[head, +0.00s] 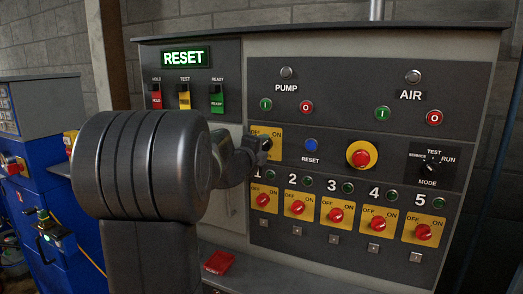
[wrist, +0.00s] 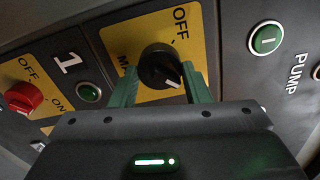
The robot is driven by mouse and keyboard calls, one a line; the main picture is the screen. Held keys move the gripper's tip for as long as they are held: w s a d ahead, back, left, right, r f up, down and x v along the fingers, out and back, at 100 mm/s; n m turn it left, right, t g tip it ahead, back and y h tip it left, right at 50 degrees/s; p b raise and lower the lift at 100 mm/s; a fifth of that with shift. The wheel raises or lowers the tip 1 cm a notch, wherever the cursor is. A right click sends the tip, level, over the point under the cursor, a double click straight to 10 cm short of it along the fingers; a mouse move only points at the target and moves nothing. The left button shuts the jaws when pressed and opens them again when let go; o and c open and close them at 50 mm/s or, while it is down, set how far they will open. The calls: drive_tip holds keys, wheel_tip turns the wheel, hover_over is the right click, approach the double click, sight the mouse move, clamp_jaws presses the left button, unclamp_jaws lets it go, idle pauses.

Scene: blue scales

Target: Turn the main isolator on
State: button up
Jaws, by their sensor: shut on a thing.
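The main isolator is a black rotary knob (wrist: 160,66) on a yellow plate (wrist: 115,40) marked OFF and MAIN in the wrist view. My gripper (wrist: 160,80) is shut on the knob, with one green finger on each side. The knob's white mark points to the lower right in the wrist view, away from the OFF lettering. The ON lettering is hidden there. In the head view the plate (head: 277,145) shows OFF at left and ON at right. My gripper partly covers the plate and knob.
Red knob switches (head: 298,207) run in a row below. A blue RESET button (head: 311,145) and a red emergency button (head: 361,154) are to the right. A lit RESET display (head: 185,57) is at upper left. A red block (head: 219,263) lies on the ledge.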

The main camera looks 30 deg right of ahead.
drive_tip(key=shift+f+m, duration=0.1)
drive_tip(key=shift+m, duration=0.2)
drive_tip(key=o, duration=1)
drive_tip(key=shift+s+a, duration=0.1)
drive_tip(key=b+v, duration=0.1)
drive_tip(key=v, duration=1.2)
drive_tip(key=shift+s+a, duration=0.2)
drive_tip(key=shift+a, duration=0.05)
drive_tip(key=shift+w, duration=0.1)
drive_tip(key=x, duration=1.4)
drive_tip(key=shift+p, duration=0.45)
drive_tip(key=shift+s+a, duration=0.15)
drive_tip(key=shift+s, duration=0.1)
